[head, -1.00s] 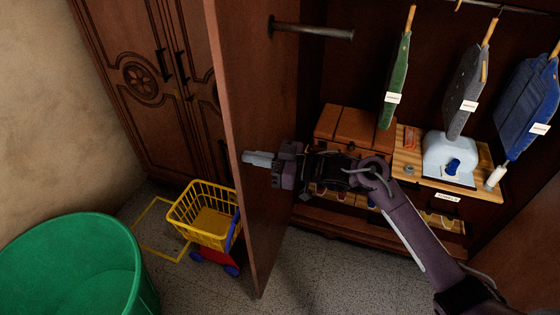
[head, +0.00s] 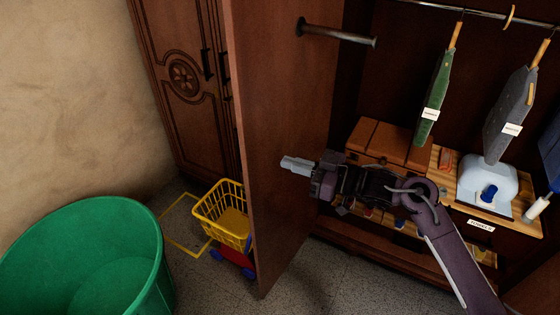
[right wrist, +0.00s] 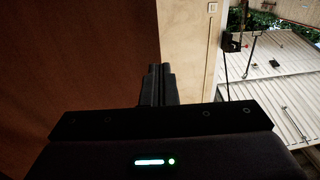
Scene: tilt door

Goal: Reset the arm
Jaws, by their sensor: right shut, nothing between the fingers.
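My right gripper (head: 297,164) is in the middle of the head view, in front of the inner face of the open wardrobe door (head: 265,110). Its fingers are shut and empty, and they point left toward the door. I cannot tell whether the fingertips touch it. In the right wrist view the closed fingers (right wrist: 157,84) stand in front of the brown panel's edge. My right arm comes in from the lower right of the head view. My left gripper is not in view.
The open wardrobe holds hanging clothes (head: 435,95), a wooden box (head: 390,140) and a shelf with a white object (head: 487,183). A yellow toy cart (head: 222,212) stands left of the door, and a green bin (head: 85,260) at the lower left.

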